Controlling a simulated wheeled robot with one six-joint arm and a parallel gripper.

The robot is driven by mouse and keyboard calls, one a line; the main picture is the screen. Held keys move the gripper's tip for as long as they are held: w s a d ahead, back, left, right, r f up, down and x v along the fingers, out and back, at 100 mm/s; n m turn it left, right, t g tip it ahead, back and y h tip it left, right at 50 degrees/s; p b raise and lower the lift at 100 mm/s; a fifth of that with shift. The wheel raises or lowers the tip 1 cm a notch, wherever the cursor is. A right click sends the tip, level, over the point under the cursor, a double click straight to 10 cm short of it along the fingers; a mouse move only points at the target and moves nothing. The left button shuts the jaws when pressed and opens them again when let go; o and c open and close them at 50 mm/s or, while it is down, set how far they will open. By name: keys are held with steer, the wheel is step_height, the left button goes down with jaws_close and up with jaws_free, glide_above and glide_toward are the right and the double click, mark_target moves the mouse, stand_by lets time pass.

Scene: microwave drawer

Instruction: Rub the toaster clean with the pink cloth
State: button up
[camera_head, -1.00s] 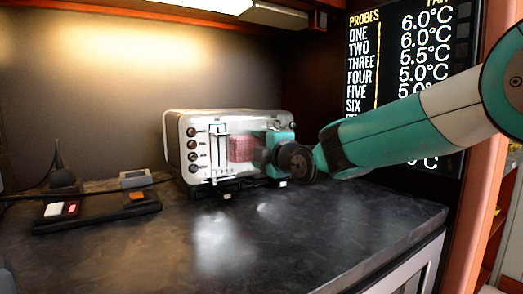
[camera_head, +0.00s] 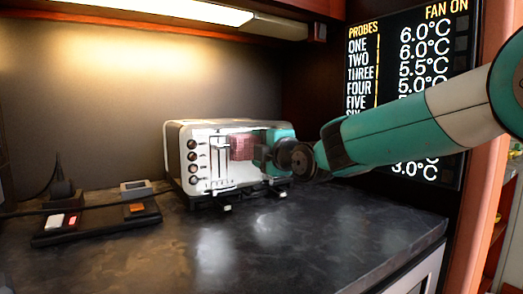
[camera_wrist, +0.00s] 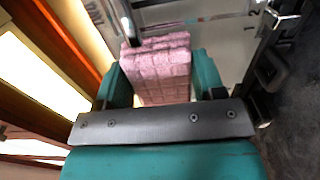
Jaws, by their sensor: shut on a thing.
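The toaster (camera_head: 222,181) is a white and silver box with a column of dark knobs and levers on its front. It stands upright on the dark counter. The pink cloth (camera_head: 242,147) is a folded, checked block held against or very close to the toaster's front. In the wrist view the cloth (camera_wrist: 157,68) sits between the teal fingers of my gripper (camera_wrist: 160,85), which is shut on it. The toaster's front (camera_wrist: 215,38) lies just beyond the cloth. My gripper also shows in the head view (camera_head: 262,152), hiding the right part of the toaster's front.
A dark device with buttons (camera_head: 95,220) lies on the counter left of the toaster. The counter (camera_head: 300,230) is clear in front. A temperature display (camera_head: 405,70) stands at the right behind my arm, and a lit shelf (camera_head: 160,10) hangs above.

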steer(key=shift+r, duration=0.25)
steer(key=shift+f+b, duration=0.85)
steer(key=shift+b, duration=0.1)
steer(key=shift+f+b, duration=0.8)
steer(key=shift+f, duration=0.05)
steer(key=shift+f+b, duration=0.95)
steer(key=shift+b, duration=0.1)
steer(key=shift+r, duration=0.1)
steer(key=shift+r, duration=0.5)
